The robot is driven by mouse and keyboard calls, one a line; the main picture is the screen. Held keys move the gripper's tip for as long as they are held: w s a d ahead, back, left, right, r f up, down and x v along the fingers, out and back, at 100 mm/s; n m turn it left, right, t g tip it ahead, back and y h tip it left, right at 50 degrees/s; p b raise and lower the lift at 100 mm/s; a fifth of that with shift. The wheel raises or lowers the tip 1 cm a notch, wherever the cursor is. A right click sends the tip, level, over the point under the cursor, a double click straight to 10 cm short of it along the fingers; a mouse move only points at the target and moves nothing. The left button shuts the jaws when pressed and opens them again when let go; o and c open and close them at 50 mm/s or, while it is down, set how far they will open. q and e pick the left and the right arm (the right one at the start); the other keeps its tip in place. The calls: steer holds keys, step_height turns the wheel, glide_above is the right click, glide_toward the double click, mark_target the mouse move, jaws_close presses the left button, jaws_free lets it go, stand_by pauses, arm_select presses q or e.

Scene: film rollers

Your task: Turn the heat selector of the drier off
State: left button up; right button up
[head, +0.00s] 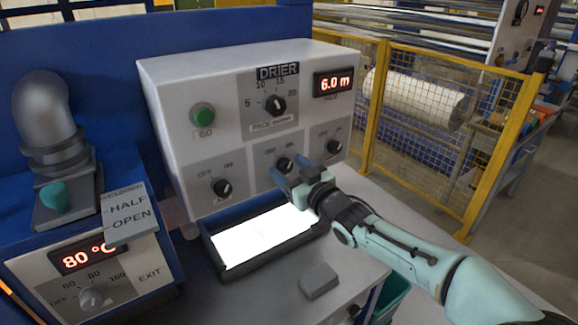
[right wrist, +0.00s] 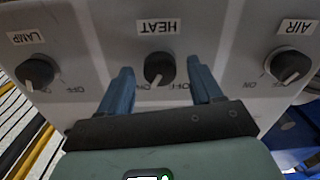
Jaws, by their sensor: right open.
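The drier (head: 225,75) is a light grey box with dials on its sloping front. Its heat selector (head: 285,165) is the black middle knob of the lower row. In the right wrist view, which is upside down, the heat selector (right wrist: 159,68) sits under its HEAT label, and its white mark leans towards the ON side. My right gripper (head: 290,173) is open in front of it. In the right wrist view the blue fingers of this gripper (right wrist: 159,80) stand on either side of the knob, apart from it. My left gripper is not in view.
The air knob (head: 222,188) and lamp knob (head: 334,146) flank the heat selector. A lit tray (head: 213,243) lies below the panel. A yellow mesh fence (head: 470,215) stands at the right.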

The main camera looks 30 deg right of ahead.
steer(key=shift+w, duration=0.3)
steer(key=c, duration=1.1)
steer(key=shift+o, duration=0.2)
